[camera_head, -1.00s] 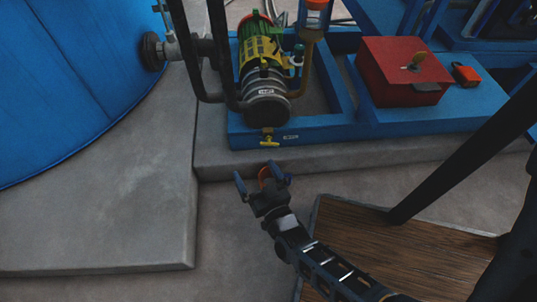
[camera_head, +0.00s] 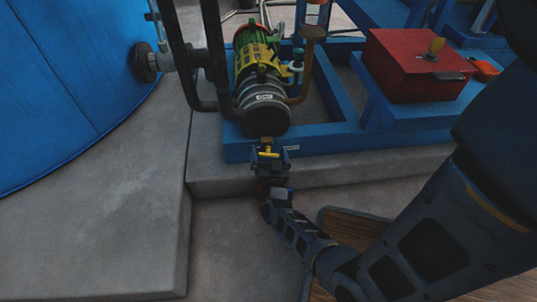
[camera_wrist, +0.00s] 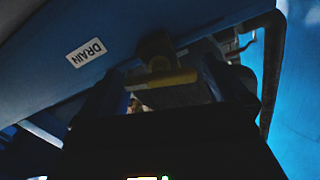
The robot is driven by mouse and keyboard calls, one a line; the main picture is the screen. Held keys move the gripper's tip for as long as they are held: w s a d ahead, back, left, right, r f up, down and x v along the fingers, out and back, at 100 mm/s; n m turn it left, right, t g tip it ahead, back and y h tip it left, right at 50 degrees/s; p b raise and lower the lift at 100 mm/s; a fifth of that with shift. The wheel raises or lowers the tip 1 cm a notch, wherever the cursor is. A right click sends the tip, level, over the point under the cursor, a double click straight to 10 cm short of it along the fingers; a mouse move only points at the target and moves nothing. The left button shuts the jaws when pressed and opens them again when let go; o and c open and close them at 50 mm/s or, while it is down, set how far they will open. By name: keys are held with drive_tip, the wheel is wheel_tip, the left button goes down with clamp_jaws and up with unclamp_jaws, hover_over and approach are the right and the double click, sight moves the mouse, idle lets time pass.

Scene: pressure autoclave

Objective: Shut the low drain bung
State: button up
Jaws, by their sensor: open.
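The drain bung (camera_head: 268,152) is a small yellow T-shaped handle low under the front end of the pump, at the front face of the blue skid. My gripper (camera_wrist: 165,90) looks dark and close in the wrist view. I cannot tell whether either finger touches the bung.
The green and yellow pump (camera_head: 260,75) sits right above the bung on the blue skid (camera_head: 325,139). A red box (camera_head: 410,65) with a yellow knob stands at right. A large blue tank (camera_head: 70,80) is at left. The concrete floor (camera_head: 90,235) at left is bare.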

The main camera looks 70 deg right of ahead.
drive_tip(key=shift+w+d, duration=0.15)
drive_tip(key=shift+d, duration=0.2)
drive_tip(key=shift+c, duration=0.3)
drive_tip(key=c, duration=0.9)
